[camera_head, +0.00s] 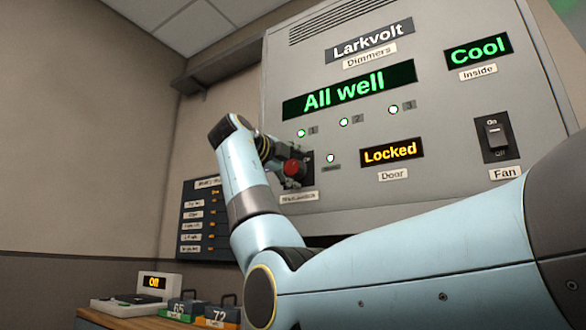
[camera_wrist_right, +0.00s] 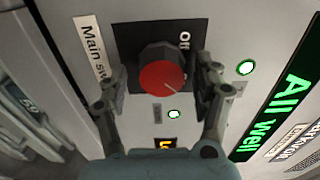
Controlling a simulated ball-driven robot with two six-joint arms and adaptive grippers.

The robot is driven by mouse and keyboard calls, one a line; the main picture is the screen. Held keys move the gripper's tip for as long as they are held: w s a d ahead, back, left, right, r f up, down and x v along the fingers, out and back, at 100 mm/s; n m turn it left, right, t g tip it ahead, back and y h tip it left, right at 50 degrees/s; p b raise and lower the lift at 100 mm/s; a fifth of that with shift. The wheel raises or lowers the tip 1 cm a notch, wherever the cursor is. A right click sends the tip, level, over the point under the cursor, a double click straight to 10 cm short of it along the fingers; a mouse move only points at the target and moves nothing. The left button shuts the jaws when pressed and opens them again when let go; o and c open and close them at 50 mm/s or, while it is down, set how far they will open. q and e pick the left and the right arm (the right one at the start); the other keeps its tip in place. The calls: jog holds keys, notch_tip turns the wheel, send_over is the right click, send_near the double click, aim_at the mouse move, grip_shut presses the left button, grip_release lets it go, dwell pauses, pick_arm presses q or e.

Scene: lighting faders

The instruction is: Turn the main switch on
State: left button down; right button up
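The main switch is a round knob with a red face (camera_wrist_right: 162,89) on a black plate (camera_wrist_right: 127,40), part of the grey cabinet front. It also shows in the head view as a red knob (camera_head: 292,167), partly covered by my gripper. A white label starting "Main sw" (camera_wrist_right: 93,52) is beside the plate. An "Off" mark (camera_wrist_right: 184,42), partly hidden, is on the plate; no "On" mark shows there. My right gripper (camera_head: 283,160) is open, with one finger on each side of the knob and small gaps visible in the wrist view. My left gripper is not in view.
The cabinet (camera_head: 440,115) shows "All well" (camera_head: 345,92), "Cool" (camera_head: 478,50) and "Locked" (camera_head: 392,151) displays. A fan switch (camera_head: 496,136) is at its right. Below left, a bench (camera_head: 120,320) holds an "Off" display (camera_head: 154,282) and numbered padlock-like blocks (camera_head: 220,314).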

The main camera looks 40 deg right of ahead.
jog(key=shift+a, duration=0.15)
jog(key=v, duration=1.1)
jog(key=shift+s+a, duration=0.2)
jog(key=shift+a, duration=0.1)
